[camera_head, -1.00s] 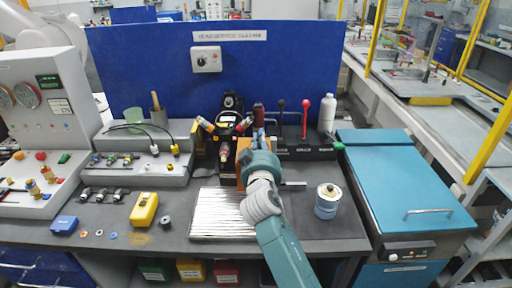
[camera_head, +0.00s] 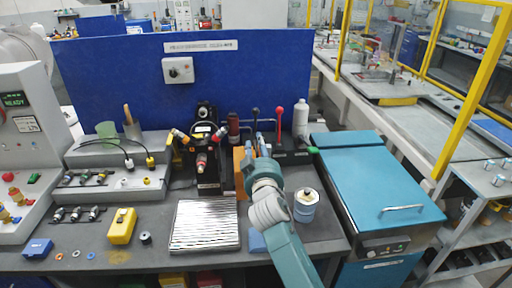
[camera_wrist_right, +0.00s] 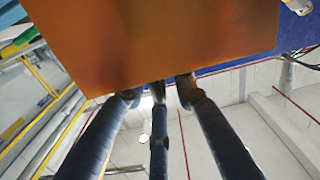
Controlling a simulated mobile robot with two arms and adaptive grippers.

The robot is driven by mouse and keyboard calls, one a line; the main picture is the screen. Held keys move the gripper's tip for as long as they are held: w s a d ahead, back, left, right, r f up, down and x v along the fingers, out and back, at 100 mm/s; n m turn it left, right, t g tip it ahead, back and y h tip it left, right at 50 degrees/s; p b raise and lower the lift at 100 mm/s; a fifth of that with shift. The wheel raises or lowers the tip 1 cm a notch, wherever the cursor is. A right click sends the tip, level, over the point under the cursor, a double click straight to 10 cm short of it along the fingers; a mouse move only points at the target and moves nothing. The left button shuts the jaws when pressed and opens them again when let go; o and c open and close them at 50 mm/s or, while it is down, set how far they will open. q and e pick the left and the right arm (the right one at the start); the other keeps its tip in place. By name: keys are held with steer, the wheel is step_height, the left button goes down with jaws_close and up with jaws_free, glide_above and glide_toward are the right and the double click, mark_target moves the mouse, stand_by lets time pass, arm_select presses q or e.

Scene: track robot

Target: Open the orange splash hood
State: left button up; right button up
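The orange splash hood (camera_head: 239,168) shows as a narrow upright panel just right of the black grinding machine (camera_head: 205,150) on the bench. My right gripper (camera_head: 256,152) is at its right side, with the wrist hiding part of that area. In the right wrist view the hood (camera_wrist_right: 180,40) fills the top as a broad orange face. The fingers of my right gripper (camera_wrist_right: 157,90) reach its lower edge in that view. Their tips are partly hidden there, so I cannot tell whether they grip it. My left gripper is out of view.
A ribbed metal plate (camera_head: 205,225) lies in front of the machine. A round tin (camera_head: 305,207) stands close right of my forearm. Levers, including a red-handled one (camera_head: 279,116), and a white bottle (camera_head: 301,117) stand behind. A blue-lidded chest (camera_head: 375,185) is at right.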

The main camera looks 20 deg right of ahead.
steer(key=shift+s+f, duration=0.1)
steer(key=shift+f, duration=0.1)
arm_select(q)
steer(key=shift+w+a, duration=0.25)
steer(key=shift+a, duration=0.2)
arm_select(e)
steer(key=v, duration=1.2)
steer(key=shift+r, duration=0.1)
